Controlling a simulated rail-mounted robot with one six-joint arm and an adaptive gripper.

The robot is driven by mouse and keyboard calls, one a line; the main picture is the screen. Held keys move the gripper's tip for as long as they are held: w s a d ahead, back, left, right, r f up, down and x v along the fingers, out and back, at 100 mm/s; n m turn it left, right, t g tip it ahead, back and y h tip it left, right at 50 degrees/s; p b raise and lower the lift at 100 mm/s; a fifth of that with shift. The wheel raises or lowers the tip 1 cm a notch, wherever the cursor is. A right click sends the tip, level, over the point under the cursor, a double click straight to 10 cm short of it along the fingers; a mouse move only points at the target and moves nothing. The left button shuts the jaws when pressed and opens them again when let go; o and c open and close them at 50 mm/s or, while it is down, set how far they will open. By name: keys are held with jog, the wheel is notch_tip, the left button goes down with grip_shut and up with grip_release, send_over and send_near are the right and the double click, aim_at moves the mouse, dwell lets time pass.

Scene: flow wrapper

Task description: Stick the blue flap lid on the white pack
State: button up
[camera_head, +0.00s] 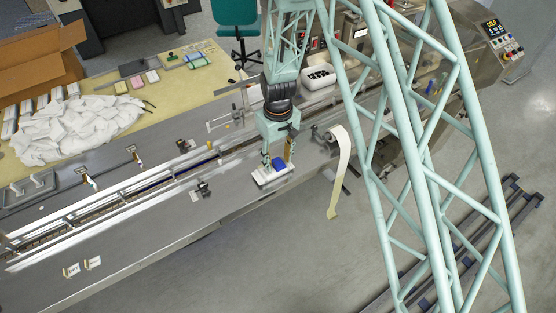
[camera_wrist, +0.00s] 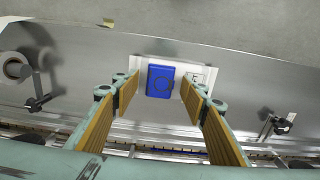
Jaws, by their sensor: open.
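The white pack (camera_head: 262,178) lies flat on the grey metal machine table near its front edge. In the wrist view the pack (camera_wrist: 198,71) shows as a white rectangle, with printed marks on its right part. The blue flap lid (camera_wrist: 160,81) lies on top of the pack, left of its middle; in the head view the lid (camera_head: 278,164) shows between my fingers. My gripper (camera_head: 279,163) is open above the pack. In the wrist view its fingers (camera_wrist: 160,92) stand apart on either side of the lid. I cannot tell whether the fingertips touch anything.
A roll of cream film (camera_head: 340,150) hangs over the front edge to the right of my gripper. A conveyor channel (camera_head: 130,195) runs behind the pack. A small black bracket (camera_head: 203,189) stands to the left. The front table surface between has free room.

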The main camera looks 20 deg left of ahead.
jog(key=shift+r, duration=0.1)
notch_tip(320, 180, up, 12)
dwell(0.9)
dwell(0.6)
